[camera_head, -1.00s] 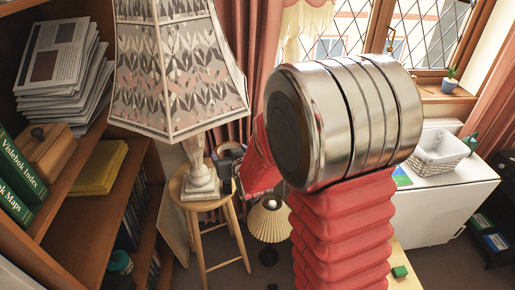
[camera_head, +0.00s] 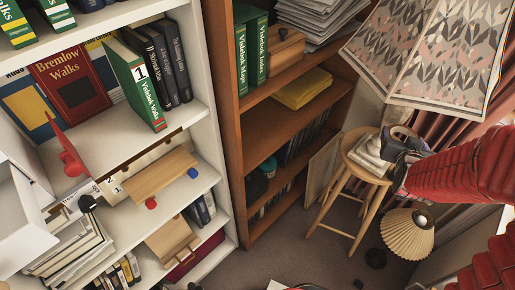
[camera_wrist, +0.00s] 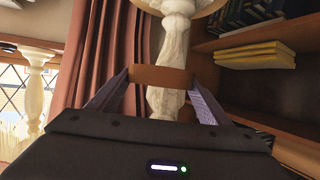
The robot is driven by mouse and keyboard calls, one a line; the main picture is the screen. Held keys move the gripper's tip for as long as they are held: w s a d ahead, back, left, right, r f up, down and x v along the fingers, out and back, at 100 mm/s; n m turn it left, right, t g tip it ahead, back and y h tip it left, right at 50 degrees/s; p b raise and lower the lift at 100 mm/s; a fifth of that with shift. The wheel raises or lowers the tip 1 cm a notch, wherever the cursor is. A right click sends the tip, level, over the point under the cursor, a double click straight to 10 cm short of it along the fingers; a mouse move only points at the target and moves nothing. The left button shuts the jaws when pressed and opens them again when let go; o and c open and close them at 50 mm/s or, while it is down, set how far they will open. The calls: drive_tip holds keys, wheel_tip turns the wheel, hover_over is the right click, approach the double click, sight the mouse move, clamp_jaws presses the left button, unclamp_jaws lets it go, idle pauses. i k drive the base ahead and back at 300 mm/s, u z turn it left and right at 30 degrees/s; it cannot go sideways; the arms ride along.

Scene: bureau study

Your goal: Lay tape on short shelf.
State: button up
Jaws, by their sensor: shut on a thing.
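My gripper (camera_wrist: 160,88) is shut on a brown band-like thing, which looks like the tape (camera_wrist: 160,77). It spans between my two fingertips in the wrist view, in front of the pale lamp stem. In the head view my gripper (camera_head: 392,148) is beside the lamp and stool at the right, and the tape is hard to make out there. A brown wooden bookcase (camera_head: 240,120) stands mid-picture and a white bookcase (camera_head: 213,125) stands at the left. I cannot tell which holds the short shelf.
A round wooden stool (camera_head: 345,200) bears the lamp with a patterned shade (camera_head: 425,50). A pleated lamp (camera_head: 408,232) stands on the floor. Yellow folders (camera_head: 303,90) lie on a brown shelf with bare board beside them. The white shelves hold books and boxes. Carpet (camera_head: 290,245) is partly clear.

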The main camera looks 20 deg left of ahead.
sight(161, 173)
drive_tip(key=u, duration=0.4)
drive_tip(key=k, duration=0.5)
drive_tip(key=z, duration=0.5)
drive_tip(key=i, duration=0.2)
drive_tip(key=u, duration=3)
